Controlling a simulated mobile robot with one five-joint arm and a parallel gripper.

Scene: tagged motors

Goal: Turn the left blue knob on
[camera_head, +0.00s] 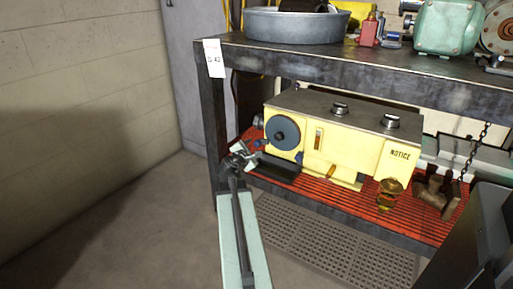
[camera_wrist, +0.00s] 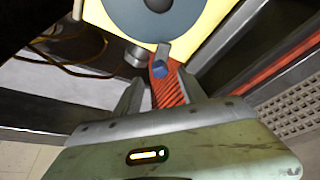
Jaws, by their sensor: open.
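The yellow machine (camera_head: 345,150) stands on the lower shelf, with a large grey-blue disc (camera_head: 282,132) at its left front. A small blue knob (camera_head: 259,142) shows at the machine's lower left, and another blue piece (camera_head: 299,157) shows right of the disc. My gripper (camera_head: 243,153) is at the shelf's left front, close to the left blue knob. In the wrist view, my gripper (camera_wrist: 162,88) is open, with a finger on each side. A blue knob (camera_wrist: 159,70) shows between and slightly beyond the fingertips, below the disc (camera_wrist: 158,12). I cannot tell whether they touch.
The lower shelf has a red ribbed mat (camera_head: 330,192). A dark shelf post (camera_head: 212,130) stands left of the machine. A brass fitting (camera_head: 390,192) and a brown part (camera_head: 437,194) sit to the right. The floor at left is clear.

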